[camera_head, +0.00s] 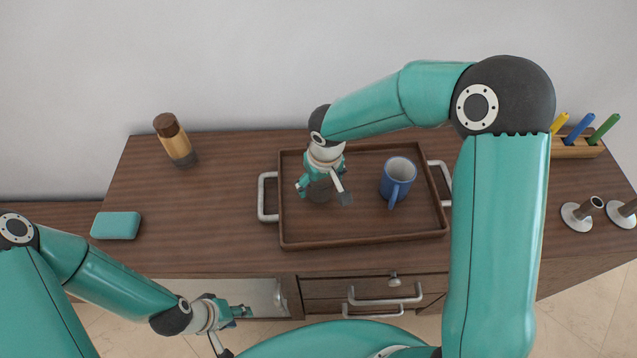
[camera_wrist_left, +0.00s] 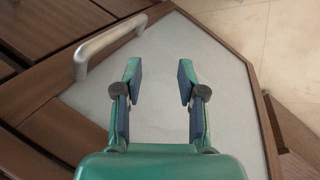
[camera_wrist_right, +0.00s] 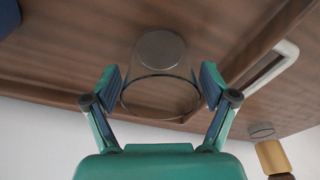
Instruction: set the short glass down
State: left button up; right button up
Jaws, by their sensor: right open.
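The short glass (camera_wrist_right: 160,62) is clear and dark-tinted. In the head view the glass (camera_head: 320,191) stands upright in the left half of the brown wooden tray (camera_head: 365,237), partly hidden by my right gripper (camera_head: 323,196). In the right wrist view my right gripper (camera_wrist_right: 159,78) is open, with one finger on each side of the glass. My left gripper (camera_head: 236,330) is low in front of the cabinet. The left wrist view shows that gripper (camera_wrist_left: 159,78) open and empty before a pale door panel.
A blue mug (camera_head: 398,178) stands right of the glass in the tray. The tray has metal handles (camera_head: 266,197) at both ends. A brown-capped jar (camera_head: 176,142) and a teal box (camera_head: 116,225) are at left. A pen holder (camera_head: 577,146) and metal stands (camera_head: 581,215) are at right.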

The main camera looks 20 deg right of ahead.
notch_tip(320, 180, up, 11)
jog(key=s, duration=0.1)
jog(key=shift+s, duration=0.35)
jog(key=shift+d+f, duration=0.1)
